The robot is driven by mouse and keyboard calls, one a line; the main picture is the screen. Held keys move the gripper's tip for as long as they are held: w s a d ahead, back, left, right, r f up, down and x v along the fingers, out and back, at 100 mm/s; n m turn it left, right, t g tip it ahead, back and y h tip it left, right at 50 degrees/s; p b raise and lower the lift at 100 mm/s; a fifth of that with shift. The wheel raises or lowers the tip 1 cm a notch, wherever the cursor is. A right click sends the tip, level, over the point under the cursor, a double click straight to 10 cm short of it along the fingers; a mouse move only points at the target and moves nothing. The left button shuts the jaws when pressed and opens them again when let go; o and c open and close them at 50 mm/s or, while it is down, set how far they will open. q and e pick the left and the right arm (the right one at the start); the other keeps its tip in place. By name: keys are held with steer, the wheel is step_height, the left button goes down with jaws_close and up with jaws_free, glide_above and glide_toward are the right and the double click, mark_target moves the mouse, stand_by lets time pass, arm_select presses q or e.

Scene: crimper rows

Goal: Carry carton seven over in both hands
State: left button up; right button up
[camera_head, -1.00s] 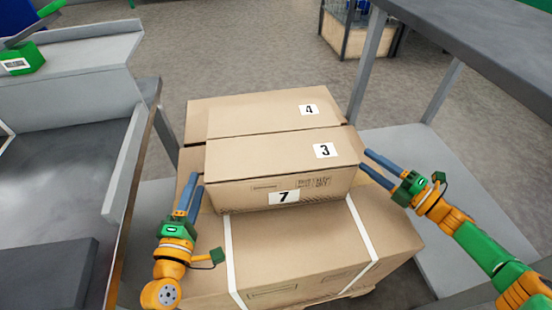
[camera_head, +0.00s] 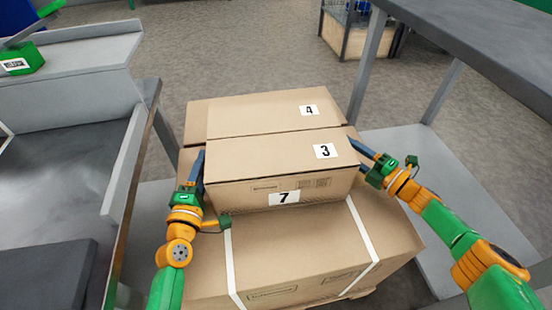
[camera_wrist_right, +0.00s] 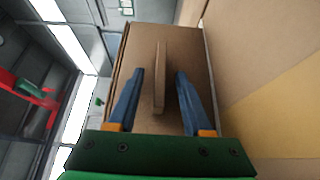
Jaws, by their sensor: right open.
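The carton with a 7 label low on its front face (camera_head: 235,193) and a 3 label on its top lies on a large strapped carton (camera_head: 300,245). In the right wrist view, the end of a carton (camera_wrist_right: 200,60) has a thin upright strip standing out from it. My right gripper (camera_head: 362,155) is at the carton's right end; its open fingers (camera_wrist_right: 157,85) are on either side of that strip. My left gripper (camera_head: 199,165) is beside the carton's left end. Its fingers overlap in view, so its opening and any contact are unclear.
A carton labelled 4 (camera_head: 255,113) is right behind, against the front carton. A grey workbench (camera_head: 65,165) stands at left, and a grey table (camera_head: 490,50) with legs at right. Open floor (camera_head: 250,60) is beyond the stack.

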arm_select(q)
jaws_close()
arm_select(e)
jaws_close()
stand_by(1.1)
